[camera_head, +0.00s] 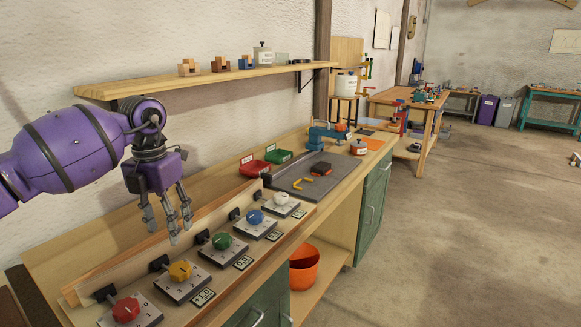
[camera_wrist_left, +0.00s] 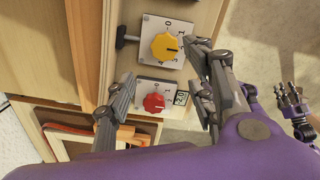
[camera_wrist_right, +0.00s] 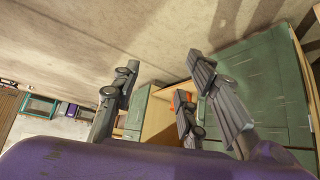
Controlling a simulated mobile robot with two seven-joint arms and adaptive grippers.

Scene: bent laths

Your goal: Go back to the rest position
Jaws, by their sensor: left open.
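My left gripper (camera_head: 168,226) hangs at the end of the purple left arm, above the back of the dial row in the head view. Its fingers are apart with nothing between them. In the left wrist view its fingertips (camera_wrist_left: 160,65) frame the yellow dial (camera_wrist_left: 167,46) and the red dial (camera_wrist_left: 154,102), apparently without touching them. My right gripper (camera_wrist_right: 160,68) shows only from its own wrist camera and at the right edge of the left wrist view (camera_wrist_left: 292,105). Its fingers are spread and empty, over the floor beside green cabinets.
The workbench carries a row of dials: red (camera_head: 126,309), yellow (camera_head: 180,271), green (camera_head: 222,241), blue (camera_head: 255,217) and white (camera_head: 281,199). A wall shelf (camera_head: 210,80) stands out above it. An orange bucket (camera_head: 304,267) sits below.

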